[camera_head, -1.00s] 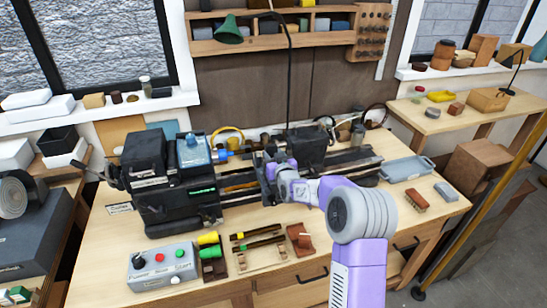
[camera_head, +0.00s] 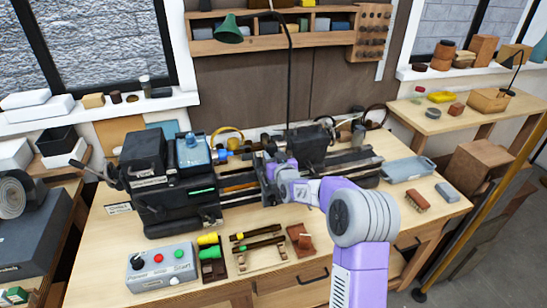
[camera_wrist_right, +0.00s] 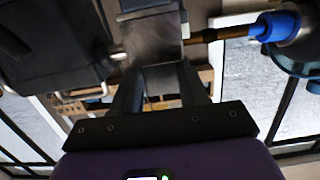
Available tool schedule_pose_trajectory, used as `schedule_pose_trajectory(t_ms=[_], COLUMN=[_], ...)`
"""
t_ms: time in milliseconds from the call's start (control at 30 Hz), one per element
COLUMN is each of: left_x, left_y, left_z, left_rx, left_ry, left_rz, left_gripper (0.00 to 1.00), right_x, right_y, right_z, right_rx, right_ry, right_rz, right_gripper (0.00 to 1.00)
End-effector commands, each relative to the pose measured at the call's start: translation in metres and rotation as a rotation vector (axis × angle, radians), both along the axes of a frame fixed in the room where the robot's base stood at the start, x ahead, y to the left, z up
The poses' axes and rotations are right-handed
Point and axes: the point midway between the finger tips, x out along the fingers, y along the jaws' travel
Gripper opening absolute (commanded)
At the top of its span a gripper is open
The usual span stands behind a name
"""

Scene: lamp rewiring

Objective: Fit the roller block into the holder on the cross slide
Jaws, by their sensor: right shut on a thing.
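My right gripper (camera_head: 266,170) reaches in over the middle of the lathe (camera_head: 178,205), at the cross slide area. In the right wrist view its two dark fingers (camera_wrist_right: 160,90) are closed on a grey metal block (camera_wrist_right: 155,42), which I take to be the roller block. In the head view the block and the holder are mostly hidden by the gripper and lathe parts, so I cannot tell whether the block is seated in the holder. My left gripper is not in view.
A brown rod with a blue end (camera_wrist_right: 275,26) lies close beside the block in the wrist view. A grey tray (camera_head: 409,177) sits to the right.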

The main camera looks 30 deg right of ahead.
Motion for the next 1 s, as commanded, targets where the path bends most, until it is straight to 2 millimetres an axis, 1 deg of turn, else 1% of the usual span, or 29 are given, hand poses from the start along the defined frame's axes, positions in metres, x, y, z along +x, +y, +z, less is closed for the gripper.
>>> schedule_pose_trajectory(t_ms=[33,367,1000], left_x=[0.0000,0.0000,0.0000], left_y=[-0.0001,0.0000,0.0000], left_z=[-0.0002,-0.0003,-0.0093], left_rx=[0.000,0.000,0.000], left_ry=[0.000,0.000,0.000], left_rz=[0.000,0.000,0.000], left_gripper=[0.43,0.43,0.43], right_x=[-0.0020,-0.0020,-0.0025], right_y=[0.0008,0.0007,0.0003], right_z=[-0.0106,-0.0107,-0.0112], right_rx=[0.004,0.004,0.004], right_ry=[0.026,0.026,0.026], right_rz=[0.002,0.002,0.001], right_gripper=[0.03,0.03,0.03])
